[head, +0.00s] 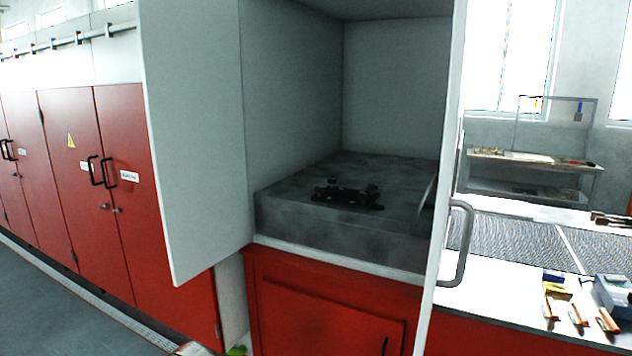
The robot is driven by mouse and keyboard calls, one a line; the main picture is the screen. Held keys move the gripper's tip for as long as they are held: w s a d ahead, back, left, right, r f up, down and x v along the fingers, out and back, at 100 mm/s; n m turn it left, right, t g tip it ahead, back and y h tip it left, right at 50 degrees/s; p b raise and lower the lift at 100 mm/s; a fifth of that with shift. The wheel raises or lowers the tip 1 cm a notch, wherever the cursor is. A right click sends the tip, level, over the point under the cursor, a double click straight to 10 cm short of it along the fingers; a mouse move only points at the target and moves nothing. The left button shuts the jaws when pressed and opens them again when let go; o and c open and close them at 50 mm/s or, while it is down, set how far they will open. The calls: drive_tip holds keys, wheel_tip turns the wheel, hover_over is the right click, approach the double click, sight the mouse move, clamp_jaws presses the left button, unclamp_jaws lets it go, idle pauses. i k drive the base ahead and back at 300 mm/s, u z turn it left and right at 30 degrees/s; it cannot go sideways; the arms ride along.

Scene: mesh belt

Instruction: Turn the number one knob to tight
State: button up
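No knob that I can make out as number one shows in the head view. A small black object (346,194) with several stubby parts lies on top of a dark grey block (330,232) inside the open white cabinet (290,80). It is too dark to tell whether any part of it is a knob. My gripper is not in view.
The cabinet's white doors stand open, the left one (192,140) and the right one with a grey handle (462,245). Red cabinets (75,170) line the left wall. A bench with a mesh surface (510,240) and small boxes (555,290) is at right. Grey floor (60,310) is clear at lower left.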

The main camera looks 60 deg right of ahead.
sight(319, 190)
drive_tip(key=z, duration=0.25)
drive_tip(key=i, duration=0.75)
drive_tip(key=z, duration=0.6)
drive_tip(key=i, duration=0.6)
drive_tip(key=z, duration=1.05)
drive_tip(key=i, duration=0.85)
drive_tip(key=z, duration=0.5)
